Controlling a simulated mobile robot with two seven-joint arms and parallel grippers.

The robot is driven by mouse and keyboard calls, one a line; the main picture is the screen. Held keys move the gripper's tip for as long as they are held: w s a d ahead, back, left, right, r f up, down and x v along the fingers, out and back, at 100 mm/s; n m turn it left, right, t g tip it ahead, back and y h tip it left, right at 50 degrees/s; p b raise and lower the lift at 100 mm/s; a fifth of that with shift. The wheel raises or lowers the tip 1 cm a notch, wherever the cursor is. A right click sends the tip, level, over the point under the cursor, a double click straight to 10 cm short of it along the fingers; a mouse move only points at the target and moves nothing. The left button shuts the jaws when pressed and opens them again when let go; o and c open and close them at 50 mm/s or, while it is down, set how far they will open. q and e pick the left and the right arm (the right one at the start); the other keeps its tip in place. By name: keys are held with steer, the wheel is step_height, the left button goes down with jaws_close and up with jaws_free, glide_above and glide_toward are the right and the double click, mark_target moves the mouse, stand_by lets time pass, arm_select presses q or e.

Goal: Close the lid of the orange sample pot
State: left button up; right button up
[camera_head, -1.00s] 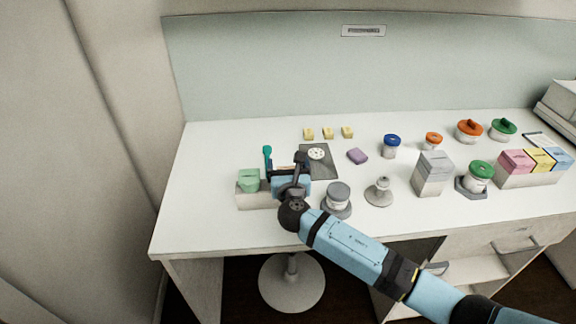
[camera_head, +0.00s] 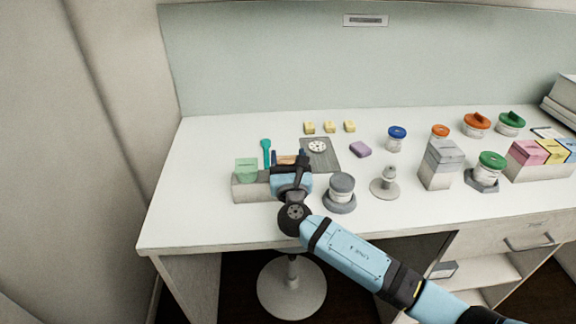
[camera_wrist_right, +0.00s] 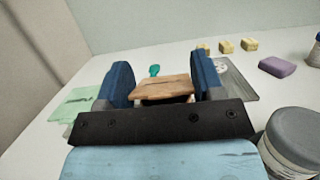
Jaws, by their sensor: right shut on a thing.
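My right gripper (camera_head: 289,158) is over the right part of a pale grey block stand (camera_head: 250,190). Its two blue fingers (camera_wrist_right: 163,82) are shut on an orange-brown flat-topped piece (camera_wrist_right: 163,88), which also shows between them in the head view (camera_head: 287,160). This looks like the orange sample pot with its lid; the gripper hides most of it, and I cannot tell whether the lid is fully down. My left gripper is not in view.
A teal scoop (camera_head: 266,150) stands behind the stand. A grey-lidded jar (camera_head: 341,187) is close to the right of my gripper. A dark mat (camera_head: 325,160) with a white disc lies behind. Orange-lidded jars (camera_head: 476,122) stand farther right. The table's front left is clear.

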steer(key=o, duration=0.9)
steer(key=shift+b+v, duration=0.4)
steer(key=shift+v, duration=6.5)
steer(key=shift+f, duration=0.15)
